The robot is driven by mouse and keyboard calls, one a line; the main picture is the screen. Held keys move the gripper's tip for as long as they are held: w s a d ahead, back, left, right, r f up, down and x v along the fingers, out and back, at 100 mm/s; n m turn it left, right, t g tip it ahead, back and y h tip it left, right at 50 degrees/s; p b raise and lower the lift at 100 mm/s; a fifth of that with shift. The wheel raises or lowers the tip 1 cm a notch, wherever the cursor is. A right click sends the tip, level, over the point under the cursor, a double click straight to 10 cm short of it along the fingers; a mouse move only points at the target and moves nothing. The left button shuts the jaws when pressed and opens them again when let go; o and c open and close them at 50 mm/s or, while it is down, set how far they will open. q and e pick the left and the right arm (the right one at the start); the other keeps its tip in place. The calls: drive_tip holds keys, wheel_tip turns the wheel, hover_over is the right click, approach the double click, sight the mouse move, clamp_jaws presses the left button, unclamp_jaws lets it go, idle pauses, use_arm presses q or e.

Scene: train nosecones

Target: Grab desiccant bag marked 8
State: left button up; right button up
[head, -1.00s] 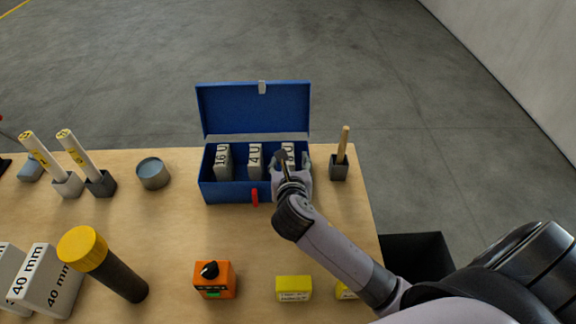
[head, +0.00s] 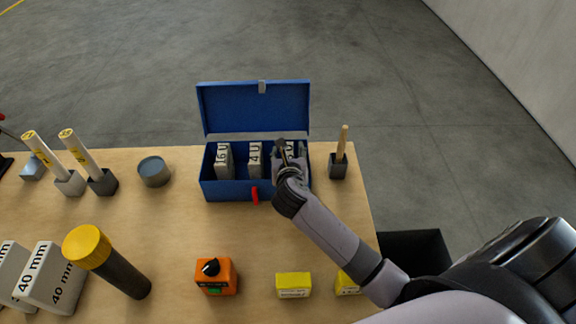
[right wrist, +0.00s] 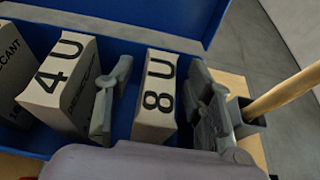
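The desiccant bag marked 8 is a pale block labelled "8 U" (right wrist: 158,95) in the right wrist view. It stands in the right part of the open blue box (head: 222,190). In the head view my right gripper (head: 289,152) is over that part of the box and mostly hides the bag. In the wrist view my right gripper (right wrist: 158,103) is open, with one finger on each side of the bag. A gap shows on the left; the right finger is very close to the bag. My left gripper is not in view.
Bags marked 4 (right wrist: 62,85) and 16 (head: 223,160) stand left in the same box. A holder with a wooden handle (head: 342,145) stands just right of the box. An orange device (head: 216,277) and yellow boxes (head: 294,285) lie nearer me.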

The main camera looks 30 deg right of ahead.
clamp_jaws()
idle(0.4)
